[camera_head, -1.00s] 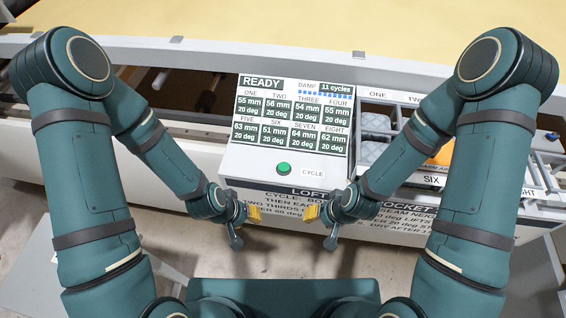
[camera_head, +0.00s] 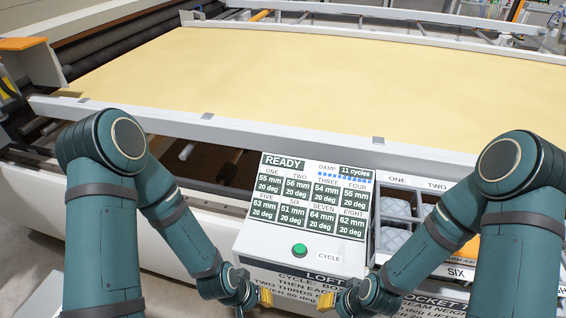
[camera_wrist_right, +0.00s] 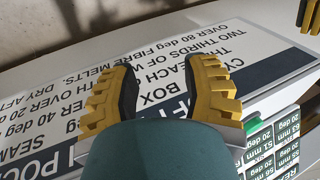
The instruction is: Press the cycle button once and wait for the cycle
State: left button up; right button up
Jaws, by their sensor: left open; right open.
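The green cycle button (camera_head: 299,250) sits on the sloped white control panel (camera_head: 262,240), left of the label CYCLE. Above it the display (camera_head: 312,195) reads READY, with DAMP 11 cycles and eight pockets' mm and degree values. My left gripper (camera_head: 262,297) is open and empty, below and left of the button, apart from it. My right gripper (camera_head: 330,300) is below and right of the button, also apart from it. In the right wrist view its yellow fingers (camera_wrist_right: 160,95) are spread, with nothing between them, over the panel's printed front.
A long frame with yellow fabric (camera_head: 320,85) stretches behind the panel. A pocket rack (camera_head: 396,209) with grey quilted pads and an orange piece adjoins the panel's right side, partly hidden by my right arm. The panel's lower lettering is partly hidden by my grippers.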

grip_shut()
dwell(1.1)
